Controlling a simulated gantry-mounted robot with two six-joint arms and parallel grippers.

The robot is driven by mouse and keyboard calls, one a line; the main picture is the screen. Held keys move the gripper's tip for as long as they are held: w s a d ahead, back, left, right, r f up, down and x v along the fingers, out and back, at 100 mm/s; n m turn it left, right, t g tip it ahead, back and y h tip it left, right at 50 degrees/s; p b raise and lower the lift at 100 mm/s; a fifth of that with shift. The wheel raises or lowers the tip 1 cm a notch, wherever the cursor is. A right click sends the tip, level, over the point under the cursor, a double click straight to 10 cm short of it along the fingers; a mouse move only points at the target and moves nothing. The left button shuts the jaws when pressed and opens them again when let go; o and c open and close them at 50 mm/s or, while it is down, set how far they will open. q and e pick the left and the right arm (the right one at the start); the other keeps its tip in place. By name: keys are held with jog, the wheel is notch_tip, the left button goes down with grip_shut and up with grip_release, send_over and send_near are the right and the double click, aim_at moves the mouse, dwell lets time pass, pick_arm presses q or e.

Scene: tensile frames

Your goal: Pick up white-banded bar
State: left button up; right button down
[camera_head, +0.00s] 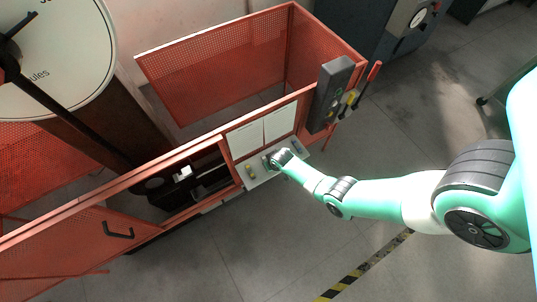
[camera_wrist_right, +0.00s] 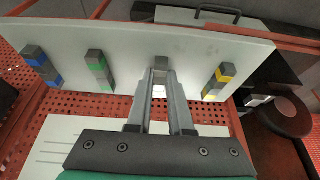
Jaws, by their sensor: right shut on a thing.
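The white-banded bar (camera_wrist_right: 161,63) is grey with a white band and stands on the pale shelf (camera_wrist_right: 200,46) in the right wrist view. My right gripper (camera_wrist_right: 160,80) is shut on it, with a finger on each side; the fingers hide part of the bar. In the head view my right gripper (camera_head: 272,162) is at the small shelf (camera_head: 262,178) on the red frame, and the bar cannot be made out there. My left gripper is not in view.
In the right wrist view, blue-banded (camera_wrist_right: 42,66) and green-banded (camera_wrist_right: 99,71) bars stand left of my gripper, and a yellow-banded bar (camera_wrist_right: 219,82) stands to its right. A grey control box (camera_head: 329,94) is further right. Open floor lies in front.

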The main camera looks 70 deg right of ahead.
jog(key=shift+r, duration=0.1)
jog(key=shift+r, duration=0.25)
jog(key=p+v, duration=0.4)
jog(key=shift+w+d+r, duration=0.25)
jog(key=shift+d, duration=0.1)
jog(key=s+a+r+p, duration=0.2)
jog(key=s+r+p, duration=0.2)
jog(key=s, duration=0.2)
jog(key=s+a+r+p, duration=0.3)
jog(key=s+r+p, duration=0.1)
jog(key=s, duration=0.2)
jog(key=shift+a, duration=0.3)
jog(key=shift+r, duration=0.1)
